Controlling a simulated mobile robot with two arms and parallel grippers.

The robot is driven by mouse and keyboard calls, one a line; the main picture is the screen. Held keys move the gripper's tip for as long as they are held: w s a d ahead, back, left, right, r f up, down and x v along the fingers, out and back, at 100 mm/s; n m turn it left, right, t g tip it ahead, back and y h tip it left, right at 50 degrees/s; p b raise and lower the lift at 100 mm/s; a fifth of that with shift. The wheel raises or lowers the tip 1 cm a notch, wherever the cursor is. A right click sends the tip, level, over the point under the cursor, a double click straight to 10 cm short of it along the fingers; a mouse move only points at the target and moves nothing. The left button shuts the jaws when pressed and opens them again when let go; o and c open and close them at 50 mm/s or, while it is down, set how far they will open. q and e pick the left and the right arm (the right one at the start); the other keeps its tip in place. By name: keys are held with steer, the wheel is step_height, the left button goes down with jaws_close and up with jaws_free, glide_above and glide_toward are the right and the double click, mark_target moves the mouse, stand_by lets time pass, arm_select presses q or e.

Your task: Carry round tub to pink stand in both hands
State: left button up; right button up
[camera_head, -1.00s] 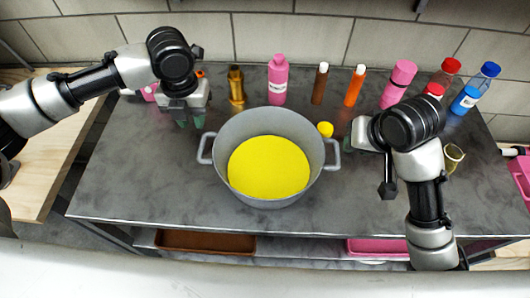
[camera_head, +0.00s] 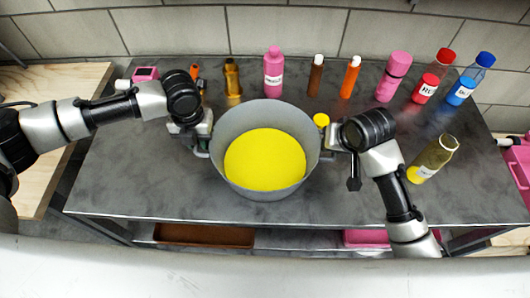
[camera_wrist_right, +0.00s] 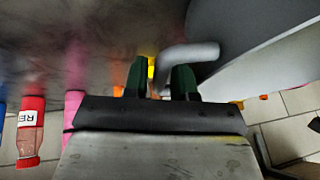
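The round tub (camera_head: 265,113) is a grey pot with a yellow inside bottom and a handle on each side. It stands upright on the dark grey table. My left gripper (camera_head: 203,147) is at the tub's left handle; its fingers are too small and covered to judge. My right gripper (camera_head: 328,147) is at the right handle. In the right wrist view its green fingers (camera_wrist_right: 160,82) are apart, on either side of the grey handle (camera_wrist_right: 188,53), with a gap showing. A pink object (camera_head: 518,165) at the right edge may be the pink stand; I cannot tell.
Several bottles line the table's back, including a pink one (camera_head: 274,72), an orange one (camera_head: 350,76) and a blue one (camera_head: 470,80). The table front (camera_head: 270,212) is clear.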

arm_select(q)
steer(key=shift+f, duration=0.15)
arm_select(e)
steer(key=shift+f, duration=0.2)
arm_select(q)
jaws_close()
arm_select(e)
jaws_close()
steer(key=shift+r, duration=0.15)
